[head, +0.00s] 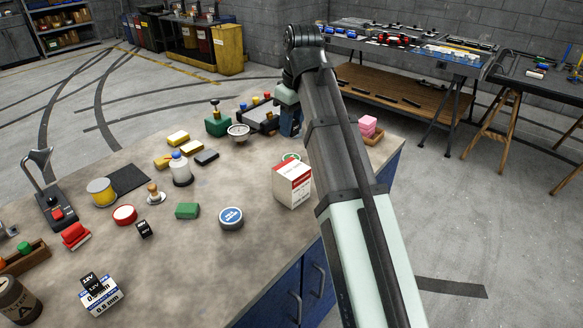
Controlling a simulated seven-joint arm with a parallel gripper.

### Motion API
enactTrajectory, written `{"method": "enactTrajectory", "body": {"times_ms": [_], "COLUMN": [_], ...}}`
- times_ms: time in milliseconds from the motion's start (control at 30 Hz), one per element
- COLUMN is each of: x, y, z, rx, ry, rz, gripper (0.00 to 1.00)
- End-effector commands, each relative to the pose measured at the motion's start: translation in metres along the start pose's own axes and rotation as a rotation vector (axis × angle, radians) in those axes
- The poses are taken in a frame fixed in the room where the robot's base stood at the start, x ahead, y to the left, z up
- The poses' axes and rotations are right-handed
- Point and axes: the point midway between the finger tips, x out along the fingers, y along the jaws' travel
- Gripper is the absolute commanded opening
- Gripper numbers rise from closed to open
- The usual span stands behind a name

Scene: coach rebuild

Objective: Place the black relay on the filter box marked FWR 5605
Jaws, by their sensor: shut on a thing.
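A red and white carton (292,184) stands upright on the bench, just left of my arm. Its print is too small to read, so I cannot tell if it is the filter box marked FWR 5605. A small black block with white marks (144,229) lies mid-bench. Another black block, which seems to read 12V (92,283), rests on a white and blue box marked 0.8 mm (102,297). I cannot tell which black block is the relay. My arm rises from the lower right, and its far end folds down behind the upper link; the gripper fingers are hidden there.

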Motion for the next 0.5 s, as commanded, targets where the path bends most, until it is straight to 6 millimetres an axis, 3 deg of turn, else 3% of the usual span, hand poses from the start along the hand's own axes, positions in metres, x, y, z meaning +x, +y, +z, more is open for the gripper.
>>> {"method": "enactTrajectory", "body": {"times_ms": [167,500], "x": [0.009,0.057], "y": [-0.001,-0.001], "z": [0.003,0.01], "rx": [-0.033,-0.034], "ry": [-0.001,-0.001], "rz": [-0.006,-0.006], "gripper": [0.04,0.04]}}
